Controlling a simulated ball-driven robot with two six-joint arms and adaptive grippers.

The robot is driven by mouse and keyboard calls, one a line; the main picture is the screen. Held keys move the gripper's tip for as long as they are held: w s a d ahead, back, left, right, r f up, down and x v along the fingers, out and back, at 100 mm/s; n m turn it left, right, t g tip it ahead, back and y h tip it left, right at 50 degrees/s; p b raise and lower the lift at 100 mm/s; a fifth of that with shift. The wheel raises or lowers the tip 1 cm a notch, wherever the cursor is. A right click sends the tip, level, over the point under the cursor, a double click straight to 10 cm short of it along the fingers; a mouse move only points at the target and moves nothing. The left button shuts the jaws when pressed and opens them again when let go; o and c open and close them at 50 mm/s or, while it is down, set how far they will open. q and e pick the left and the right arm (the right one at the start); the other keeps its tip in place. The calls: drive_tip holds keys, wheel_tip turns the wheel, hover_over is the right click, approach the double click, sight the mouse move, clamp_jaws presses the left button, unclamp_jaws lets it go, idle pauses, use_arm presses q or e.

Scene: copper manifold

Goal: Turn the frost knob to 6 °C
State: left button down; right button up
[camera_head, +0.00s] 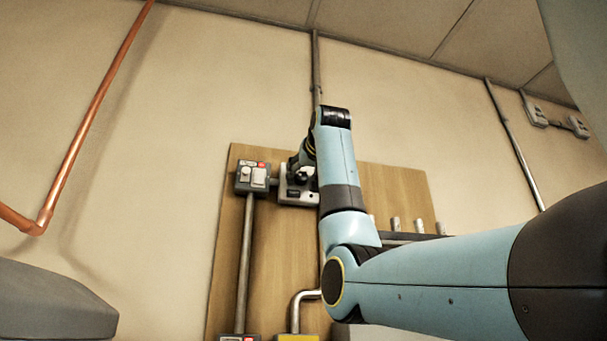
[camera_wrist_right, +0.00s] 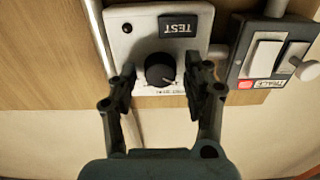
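The frost knob (camera_wrist_right: 160,70) is a round black dial on a light grey control box (camera_wrist_right: 140,22) in the right wrist view. A pale mark shows on the knob, but the scale beside it is too small to read. My right gripper (camera_wrist_right: 158,88) is open, with one finger on each side of the knob. I cannot tell whether the fingers touch it. In the head view the same box (camera_head: 297,197) sits on the wooden board, and my right arm partly covers it. The knob is hidden there. My left gripper is not in view.
A grey switch box (camera_wrist_right: 272,50) labelled TRACE, with a protruding white knob (camera_wrist_right: 306,69), stands close beside the control box. The wooden board (camera_head: 268,260) carries metal conduits. A copper pipe (camera_head: 90,115) runs along the wall at left.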

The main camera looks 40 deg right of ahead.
drive_tip(key=c, duration=0.9)
drive_tip(key=m+b, duration=0.2)
drive_tip(key=m, duration=0.3)
drive_tip(key=shift+f+m, duration=0.1)
drive_tip(key=shift+m, duration=0.3)
drive_tip(key=m+b, duration=0.2)
drive_tip(key=m, duration=0.3)
drive_tip(key=shift+m, duration=0.4)
drive_tip(key=o, duration=1.1)
